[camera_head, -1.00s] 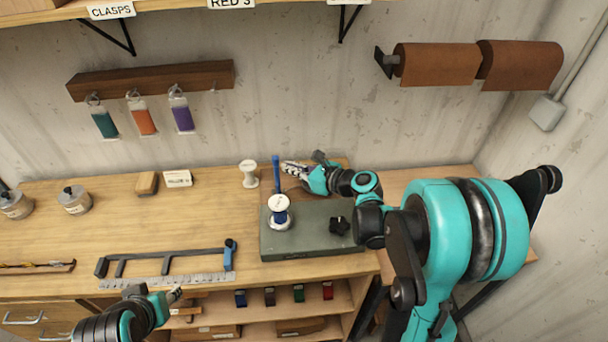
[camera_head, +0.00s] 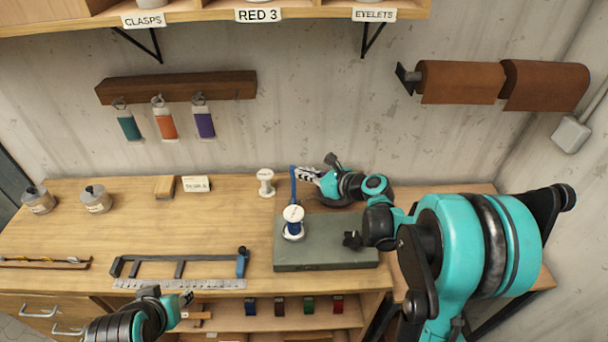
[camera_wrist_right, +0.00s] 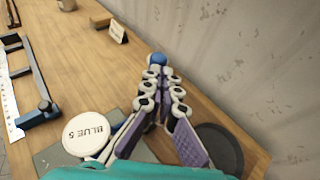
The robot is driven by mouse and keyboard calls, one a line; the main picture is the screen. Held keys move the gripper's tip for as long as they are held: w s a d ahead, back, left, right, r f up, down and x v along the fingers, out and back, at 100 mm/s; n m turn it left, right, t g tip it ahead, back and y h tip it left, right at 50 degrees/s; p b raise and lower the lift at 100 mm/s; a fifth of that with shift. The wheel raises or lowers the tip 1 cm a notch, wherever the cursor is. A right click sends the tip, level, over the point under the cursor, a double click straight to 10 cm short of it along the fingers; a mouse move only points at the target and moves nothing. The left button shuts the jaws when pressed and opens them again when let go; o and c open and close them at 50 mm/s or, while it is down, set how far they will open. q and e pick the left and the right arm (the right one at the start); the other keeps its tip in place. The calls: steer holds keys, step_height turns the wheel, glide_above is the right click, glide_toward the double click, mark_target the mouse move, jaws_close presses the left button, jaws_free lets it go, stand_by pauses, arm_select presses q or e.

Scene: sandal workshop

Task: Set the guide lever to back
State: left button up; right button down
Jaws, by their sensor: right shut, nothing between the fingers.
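The upright blue lever (camera_head: 293,186), which I take to be the guide lever, stands on the grey-green machine base (camera_head: 320,265), behind a white-topped blue thread spool (camera_head: 293,227). My right gripper (camera_head: 299,173) is shut and empty, its fingertips at the lever's upper part from the right. In the right wrist view the lever's blue top (camera_wrist_right: 157,59) shows just past the fingertips (camera_wrist_right: 161,76); I cannot tell whether they touch. The spool's cap there reads BLUE 5 (camera_wrist_right: 88,134). My left gripper (camera_head: 184,299) is low at the front edge; its jaws are too small to read.
A black knob (camera_head: 352,240) sits on the base's right side. A white spool (camera_head: 266,183) stands behind, left of the lever. The tabletop between rack and back wall is mostly clear.

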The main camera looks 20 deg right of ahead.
steer(key=w+d+f+m+g+p, duration=0.1)
steer(key=w+d+m+g, duration=0.1)
steer(key=w, duration=0.6)
steer(key=shift+w+f+g+p, duration=0.2)
steer(key=shift+g+p, duration=0.15)
steer(key=shift+g, duration=0.55)
steer(key=shift+s, duration=0.15)
steer(key=shift+s+a+f, duration=0.1)
steer(key=shift+s+a, duration=0.05)
steer(key=shift+s, duration=0.5)
steer(key=p+v, duration=0.2)
steer(key=v, duration=1.1)
steer(key=shift+s+d, duration=0.2)
steer(key=shift+s, duration=0.15)
